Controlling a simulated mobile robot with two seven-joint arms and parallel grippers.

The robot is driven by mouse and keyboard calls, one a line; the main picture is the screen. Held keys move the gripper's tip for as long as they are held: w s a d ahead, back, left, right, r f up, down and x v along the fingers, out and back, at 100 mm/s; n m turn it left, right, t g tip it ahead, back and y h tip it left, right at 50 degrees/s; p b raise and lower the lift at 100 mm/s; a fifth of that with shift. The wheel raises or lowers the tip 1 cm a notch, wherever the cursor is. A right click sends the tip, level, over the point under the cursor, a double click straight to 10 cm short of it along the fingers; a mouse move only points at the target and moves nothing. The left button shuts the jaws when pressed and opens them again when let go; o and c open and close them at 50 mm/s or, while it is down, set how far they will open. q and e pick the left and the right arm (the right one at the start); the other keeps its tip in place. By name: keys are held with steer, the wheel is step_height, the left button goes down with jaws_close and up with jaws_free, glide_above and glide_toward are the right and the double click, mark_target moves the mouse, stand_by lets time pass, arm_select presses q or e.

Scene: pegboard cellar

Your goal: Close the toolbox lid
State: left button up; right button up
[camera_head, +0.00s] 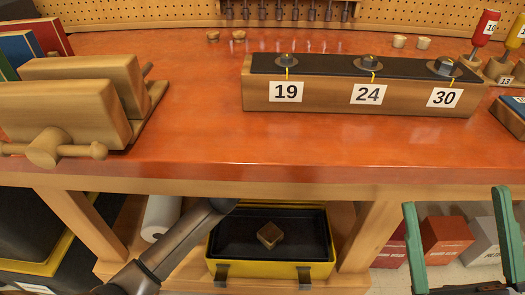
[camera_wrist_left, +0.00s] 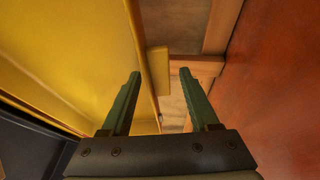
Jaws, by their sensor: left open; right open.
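The yellow toolbox (camera_head: 262,270) sits on the shelf under the workbench, with its black inside showing and two dark latches on its front. A small brown block (camera_head: 270,235) lies in it. The lid is open; its edge is hard to make out beneath the bench. My left arm reaches under the bench top, which hides its gripper in the head view. In the left wrist view my left gripper (camera_wrist_left: 160,74) is open and empty, beside a large yellow surface (camera_wrist_left: 75,45) that looks like the toolbox lid. My right gripper (camera_head: 455,198) is open and empty at the lower right.
The red-orange workbench top (camera_head: 200,120) overhangs the toolbox. A wooden vise (camera_head: 70,115) and a numbered wooden block (camera_head: 330,97) stand on it. Bench legs flank the toolbox. A white roll (camera_head: 160,217) lies left of it, and red boxes (camera_head: 447,240) stand at right.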

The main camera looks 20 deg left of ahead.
arm_select(q)
steer(key=shift+c, duration=0.3)
steer(key=c, duration=0.9)
steer(key=shift+r, duration=0.1)
jaws_close()
steer(key=shift+r, duration=0.1)
